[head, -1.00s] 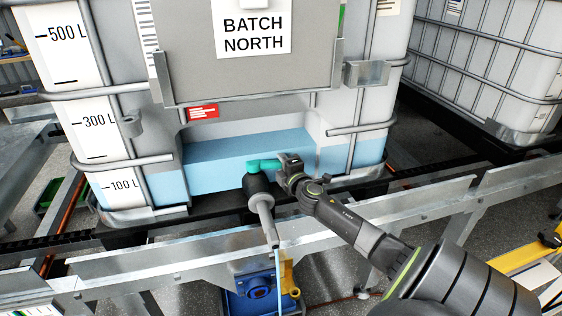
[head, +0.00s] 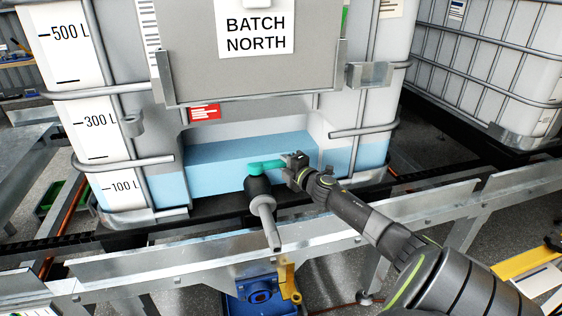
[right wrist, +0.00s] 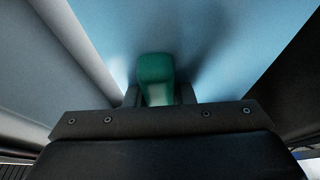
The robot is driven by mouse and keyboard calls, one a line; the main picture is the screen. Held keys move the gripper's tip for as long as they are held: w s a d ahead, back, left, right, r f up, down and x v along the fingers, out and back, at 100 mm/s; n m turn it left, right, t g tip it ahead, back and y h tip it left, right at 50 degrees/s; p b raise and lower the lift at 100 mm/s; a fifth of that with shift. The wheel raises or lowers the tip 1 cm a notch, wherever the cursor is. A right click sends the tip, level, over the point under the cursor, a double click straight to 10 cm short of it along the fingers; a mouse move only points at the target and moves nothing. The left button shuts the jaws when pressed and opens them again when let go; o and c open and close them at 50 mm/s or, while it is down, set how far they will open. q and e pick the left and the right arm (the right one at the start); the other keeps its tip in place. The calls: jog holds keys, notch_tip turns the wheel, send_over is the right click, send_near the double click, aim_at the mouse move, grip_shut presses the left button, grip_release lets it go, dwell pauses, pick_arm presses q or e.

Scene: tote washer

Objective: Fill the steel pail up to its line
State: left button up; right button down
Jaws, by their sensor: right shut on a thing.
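The tank labelled BATCH NORTH (head: 110,150) holds pale blue liquid to a little above its 100 L mark. At its foot is a black valve (head: 257,186) with a grey spout (head: 267,226) slanting down toward me. My right gripper (head: 290,163) is shut on the valve's teal handle (head: 264,165), which points right, roughly across the tank front. The right wrist view shows the handle (right wrist: 155,78) between the fingers. No stream shows below the spout. I cannot make out the steel pail or its line. My left gripper is out of view.
A metal rail (head: 190,262) crosses in front of the tank, under the spout. Below it are a blue fitting (head: 260,289) and a yellow bracket (head: 288,280). Another caged tank (head: 490,70) stands at the right.

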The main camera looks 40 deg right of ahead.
jog(key=c, duration=1.2)
grip_release()
jog(key=shift+c, duration=0.2)
